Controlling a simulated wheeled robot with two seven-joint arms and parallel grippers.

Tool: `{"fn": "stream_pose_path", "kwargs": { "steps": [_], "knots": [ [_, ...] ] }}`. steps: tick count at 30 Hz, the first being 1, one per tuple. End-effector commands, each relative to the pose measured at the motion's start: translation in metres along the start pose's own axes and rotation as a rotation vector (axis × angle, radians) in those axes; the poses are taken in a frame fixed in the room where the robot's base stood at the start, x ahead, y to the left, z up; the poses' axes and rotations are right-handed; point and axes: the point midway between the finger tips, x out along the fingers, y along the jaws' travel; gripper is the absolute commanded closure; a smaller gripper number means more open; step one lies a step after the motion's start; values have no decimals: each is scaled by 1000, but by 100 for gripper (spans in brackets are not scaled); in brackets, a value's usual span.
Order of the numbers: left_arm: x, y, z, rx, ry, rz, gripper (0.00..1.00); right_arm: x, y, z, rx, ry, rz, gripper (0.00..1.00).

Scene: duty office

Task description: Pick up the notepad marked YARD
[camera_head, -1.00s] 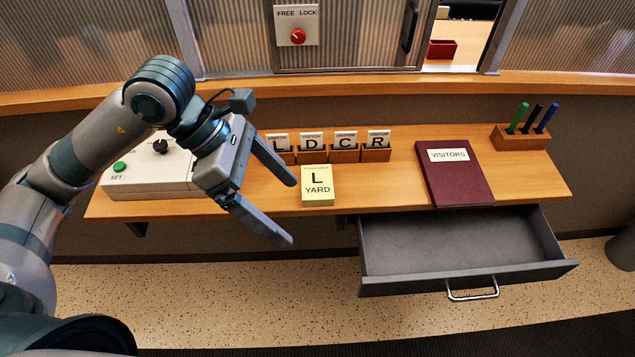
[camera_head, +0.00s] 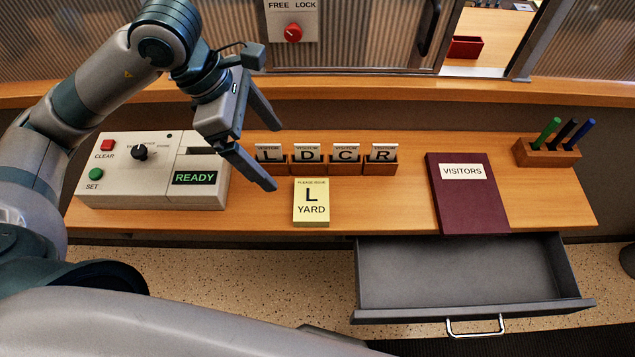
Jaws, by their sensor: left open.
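The yellow notepad marked L and YARD (camera_head: 311,211) lies on the wooden counter, left of the open drawer. My left gripper (camera_head: 274,158) is open and empty, with its two fingers apart. It is above the counter, up and to the left of the notepad, and not touching it. My right gripper is not in view; a pale link of my own body crosses the bottom of the view.
A control box (camera_head: 150,193) showing READY stands at left. Holders with visitor cards (camera_head: 345,168) stand behind the notepad. The maroon VISITORS book (camera_head: 468,208) and a pen block (camera_head: 546,154) are to the right. An open grey drawer (camera_head: 455,280) juts out below the counter's front edge.

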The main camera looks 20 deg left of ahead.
Motion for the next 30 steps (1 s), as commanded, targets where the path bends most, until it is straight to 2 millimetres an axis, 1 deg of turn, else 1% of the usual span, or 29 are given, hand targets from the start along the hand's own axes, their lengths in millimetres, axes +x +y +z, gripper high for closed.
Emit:
{"fn": "stream_pose_path", "kwargs": {
  "steps": [12, 17, 20, 23, 30],
  "knots": [
    [0, 0, 0, 0, 0, -1, 9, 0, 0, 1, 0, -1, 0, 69],
    [5, 0, 0, 0, 0, -3, 9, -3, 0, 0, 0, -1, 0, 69],
    [13, -1, 0, -1, 0, -5, 9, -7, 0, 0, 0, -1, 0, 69],
    [26, -2, 0, -2, 2, -6, 9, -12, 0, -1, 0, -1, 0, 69],
    [65, -2, 1, -3, 1, -7, 9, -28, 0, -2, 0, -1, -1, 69]
  ]
}}
